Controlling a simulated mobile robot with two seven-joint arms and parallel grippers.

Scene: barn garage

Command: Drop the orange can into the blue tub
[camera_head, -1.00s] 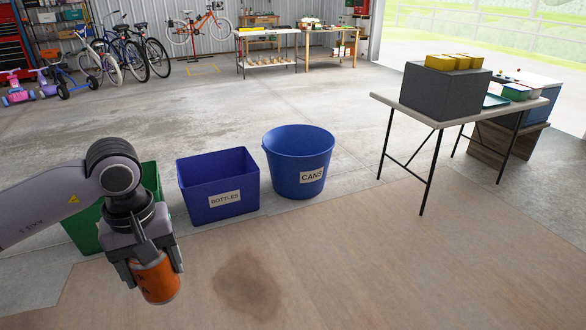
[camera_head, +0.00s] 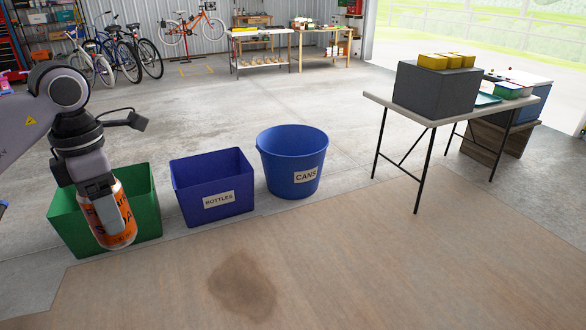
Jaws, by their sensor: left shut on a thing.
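The orange can (camera_head: 119,226) has dark lettering and a silver rim. My left gripper (camera_head: 105,208) is shut on it and holds it tilted, in front of the green bin at the left of the head view. The blue tub (camera_head: 280,172) is round, stands on the floor at the centre and bears a CANS label. The can is well to the left of the tub, with the blue bottles bin between them in the picture. Part of the can is hidden behind the gripper fingers. My right gripper is not in view.
A green bin (camera_head: 148,213) stands behind the can. A rectangular blue bin (camera_head: 184,200) labelled BOTTLES stands beside the tub. A folding table (camera_head: 385,101) with a grey box (camera_head: 432,90) is at the right. The floor in front of the bins is clear, with a brown stain.

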